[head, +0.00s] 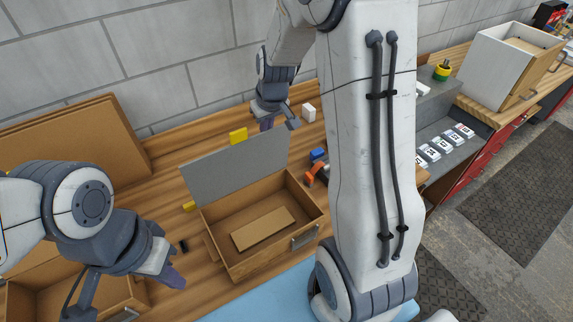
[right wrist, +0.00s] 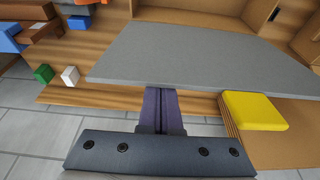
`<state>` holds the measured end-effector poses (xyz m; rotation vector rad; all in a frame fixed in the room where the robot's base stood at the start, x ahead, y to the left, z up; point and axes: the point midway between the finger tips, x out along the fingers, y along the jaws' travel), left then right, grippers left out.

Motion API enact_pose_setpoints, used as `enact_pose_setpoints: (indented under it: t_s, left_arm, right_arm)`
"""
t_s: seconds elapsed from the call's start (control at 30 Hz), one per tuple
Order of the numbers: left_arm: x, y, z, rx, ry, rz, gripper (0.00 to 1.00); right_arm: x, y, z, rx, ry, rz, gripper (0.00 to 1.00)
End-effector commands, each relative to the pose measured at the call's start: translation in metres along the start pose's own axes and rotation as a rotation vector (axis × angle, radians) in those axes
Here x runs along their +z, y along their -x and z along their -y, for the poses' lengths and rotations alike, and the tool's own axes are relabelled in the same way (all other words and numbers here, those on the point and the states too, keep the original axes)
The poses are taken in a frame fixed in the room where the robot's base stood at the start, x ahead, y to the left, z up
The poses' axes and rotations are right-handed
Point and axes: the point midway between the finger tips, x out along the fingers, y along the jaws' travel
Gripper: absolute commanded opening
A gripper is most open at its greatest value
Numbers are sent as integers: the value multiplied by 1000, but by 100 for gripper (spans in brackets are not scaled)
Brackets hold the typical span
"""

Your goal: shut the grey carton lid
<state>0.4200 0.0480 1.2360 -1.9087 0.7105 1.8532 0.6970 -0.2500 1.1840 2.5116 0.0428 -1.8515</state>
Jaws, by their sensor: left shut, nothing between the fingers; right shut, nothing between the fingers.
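The grey carton lid (head: 235,165) stands raised at the back edge of the open brown carton (head: 225,245), and its flat face shows in the right wrist view (right wrist: 205,52). A flat brown piece (head: 262,229) lies inside the carton. My right gripper (head: 268,122) is shut and empty, behind the raised lid at its upper right. In the right wrist view its fingers (right wrist: 158,98) reach the lid's near edge, and the tips are hidden there; I cannot tell whether they touch. My left gripper (head: 174,279) is shut and empty, left of the carton's front.
A yellow block (head: 238,136) is by the lid's top edge, also in the right wrist view (right wrist: 254,110). A white block (head: 308,112) is to the right. Brown cardboard (head: 75,145) stands at left. My arm hides part of the bench.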

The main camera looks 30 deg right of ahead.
Motion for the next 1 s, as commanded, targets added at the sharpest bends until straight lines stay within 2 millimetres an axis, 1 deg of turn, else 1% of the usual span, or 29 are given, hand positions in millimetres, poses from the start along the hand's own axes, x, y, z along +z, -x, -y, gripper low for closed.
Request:
enact_pose_setpoints:
  t_s: [0.03, 0.53, 0.6, 1.0]
  left_arm:
    - [0, -4, 0, 0, 1, 0, 0]
    - [1, -24, 2, 0, 4, 0, 0]
    - [1, -21, 2, 0, 4, 0, 0]
    - [1, -21, 2, 0, 4, 0, 0]
  right_arm:
    - [5, -2, 0, 0, -1, 0, 0]
    - [45, -1, 0, 0, -2, 0, 0]
    - [43, 1, 0, 0, -1, 0, 0]
    - [42, 1, 0, -1, -1, 1, 0]
